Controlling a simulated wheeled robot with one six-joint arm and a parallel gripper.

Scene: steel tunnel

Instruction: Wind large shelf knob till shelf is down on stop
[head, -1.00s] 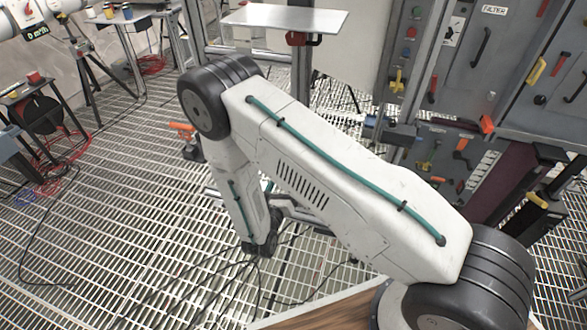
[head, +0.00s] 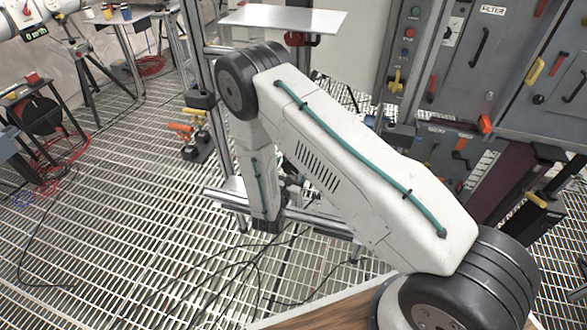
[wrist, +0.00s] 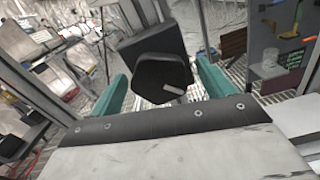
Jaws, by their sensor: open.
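A large black faceted knob (wrist: 165,82) with a pale mark on its face sits on a black block (wrist: 152,42) on a metal post in the wrist view. My gripper (wrist: 162,72) is open, with one teal finger on each side of the knob in the picture. I see no contact, and the depth between fingers and knob is unclear. In the head view my arm hides the gripper and the knob. A pale flat shelf (head: 283,18) stands high at the back, with a red and black clamp-like part (head: 300,39) under it. A low metal ledge (head: 232,190) shows behind my arm.
Grey cabinets (head: 480,65) with handles and valves stand at the right. Red and yellow handled valves (head: 188,134) stand on the grating behind my arm. A stand with a black reel (head: 40,112) is at the left. The grated floor at lower left is mostly clear, with some cables.

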